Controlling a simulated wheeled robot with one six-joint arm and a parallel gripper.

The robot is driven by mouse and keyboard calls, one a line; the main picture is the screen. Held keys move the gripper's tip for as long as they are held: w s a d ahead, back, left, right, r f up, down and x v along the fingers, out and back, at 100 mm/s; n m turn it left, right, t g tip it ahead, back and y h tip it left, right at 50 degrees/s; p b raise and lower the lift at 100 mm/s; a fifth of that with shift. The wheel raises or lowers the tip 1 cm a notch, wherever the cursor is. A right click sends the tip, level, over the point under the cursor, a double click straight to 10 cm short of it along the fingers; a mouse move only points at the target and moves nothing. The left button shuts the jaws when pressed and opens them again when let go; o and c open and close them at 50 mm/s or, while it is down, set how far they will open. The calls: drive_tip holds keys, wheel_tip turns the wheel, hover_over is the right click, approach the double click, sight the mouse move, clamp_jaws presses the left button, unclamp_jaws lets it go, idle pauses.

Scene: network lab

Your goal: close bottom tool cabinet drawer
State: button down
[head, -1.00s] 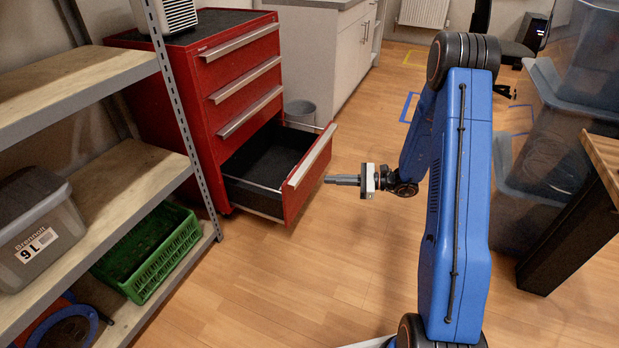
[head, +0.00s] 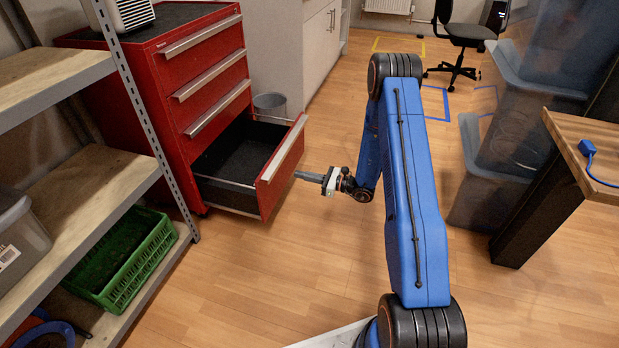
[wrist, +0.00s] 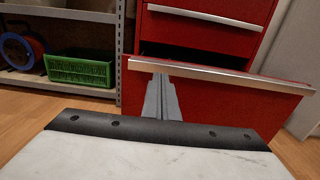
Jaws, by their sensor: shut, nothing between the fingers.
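The red tool cabinet (head: 165,95) stands at the left in the head view. Its bottom drawer (head: 283,172) is pulled far out, and its dark inside looks empty. The drawers above it are closed. My gripper (head: 298,175) is shut and empty, with its fingers pointing at the drawer's red front. In the wrist view the drawer front (wrist: 225,105) with its pale handle strip fills the middle right, and the gripper fingers (wrist: 162,92) reach towards it. I cannot tell whether the fingertips touch the front.
A grey metal shelf (head: 140,105) with a green crate (head: 125,262) stands left of the cabinet. A grey bin (head: 270,104) is behind the open drawer. Stacked plastic boxes (head: 490,180) and a wooden-topped table (head: 590,170) are at the right. The floor in front is clear.

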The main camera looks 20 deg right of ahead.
sight(275, 169)
drive_tip(key=x, duration=0.8)
drive_tip(key=shift+a, duration=0.1)
drive_tip(key=shift+w, duration=0.1)
drive_tip(key=x, duration=3.2)
drive_tip(key=shift+a+r, duration=0.15)
